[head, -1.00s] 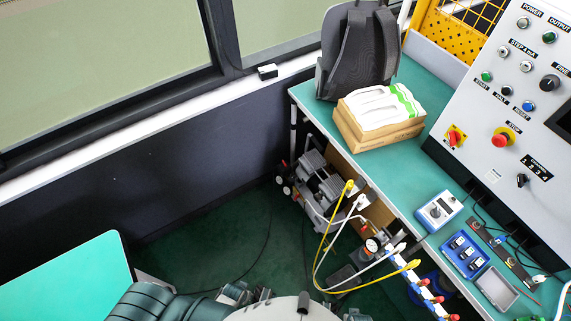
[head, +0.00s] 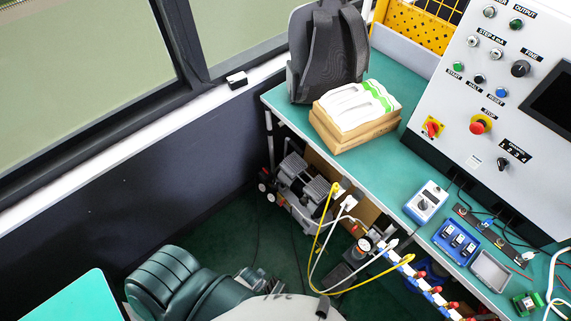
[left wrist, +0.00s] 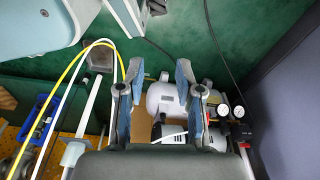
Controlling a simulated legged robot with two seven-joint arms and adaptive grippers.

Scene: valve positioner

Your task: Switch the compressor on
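The compressor (head: 300,187) stands on the green floor under the near side of the workbench, with a grey motor on top and wheels at its left end. In the left wrist view, its pale tank (left wrist: 163,100) and round gauges (left wrist: 231,111) lie beyond my left gripper (left wrist: 160,70). The gripper's two fingers are spread wide with nothing between them. In the head view, my left gripper (head: 262,283) shows low, partly hidden by my body, apart from the compressor. The compressor's switch cannot be made out. My right gripper is not in view.
Yellow and white hoses (head: 325,235) loop beside the compressor. The workbench (head: 385,165) overhangs it and carries a backpack (head: 322,55), boxes (head: 352,118) and a control panel (head: 500,85). A dark wall (head: 150,190) stands on the left; a teal tabletop (head: 70,300) is at lower left.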

